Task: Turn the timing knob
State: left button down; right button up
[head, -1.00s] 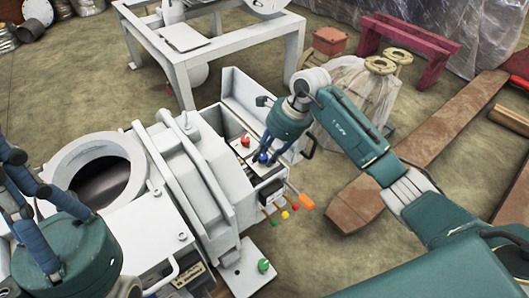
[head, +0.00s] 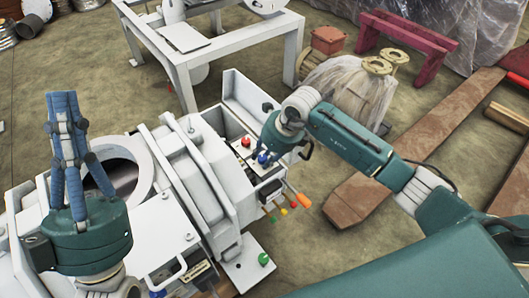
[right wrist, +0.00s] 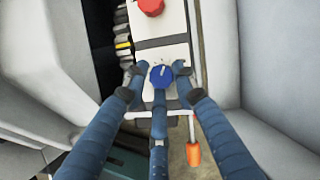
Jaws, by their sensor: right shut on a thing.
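The blue knob (head: 263,158), with a white pointer mark, sits on the white control panel of the grey machine (head: 205,165). I take it to be the timing knob, though no label is readable. In the right wrist view the blue knob (right wrist: 161,75) lies between the fingertips of my right gripper (right wrist: 158,80), which is shut on it. In the head view this gripper (head: 272,150) comes in from the right over the panel.
A red knob (head: 246,141) is beside the blue one, also seen in the right wrist view (right wrist: 151,7). An orange-tipped lever (head: 303,201) and small coloured levers stick out of the machine's front. A green button (head: 263,259) is on a lower plate. An open hatch panel (head: 250,100) stands behind.

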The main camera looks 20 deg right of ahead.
pick_arm(q)
jog(key=shift+w+d+f+g+y, duration=0.15)
jog(key=shift+w+f+g, duration=0.35)
jog(key=shift+w, duration=0.2)
jog(key=shift+w+d+f+g+y, duration=0.15)
jog(key=shift+w+f+g, duration=0.25)
jog(key=shift+w+f, duration=0.25)
pick_arm(e)
jog(key=shift+w+r+m+t, duration=0.3)
jog(key=shift+w+r, duration=0.2)
jog(key=o, duration=1.1)
pick_arm(q)
jog(key=shift+w+a, duration=0.1)
pick_arm(e)
jog(key=shift+f, duration=0.1)
jog(key=shift+s+f, duration=0.15)
jog(key=shift+s, duration=0.1)
jog(key=v, duration=1.2)
jog(key=shift+w+a, duration=0.1)
jog(key=shift+w, duration=0.1)
jog(key=shift+s, duration=0.1)
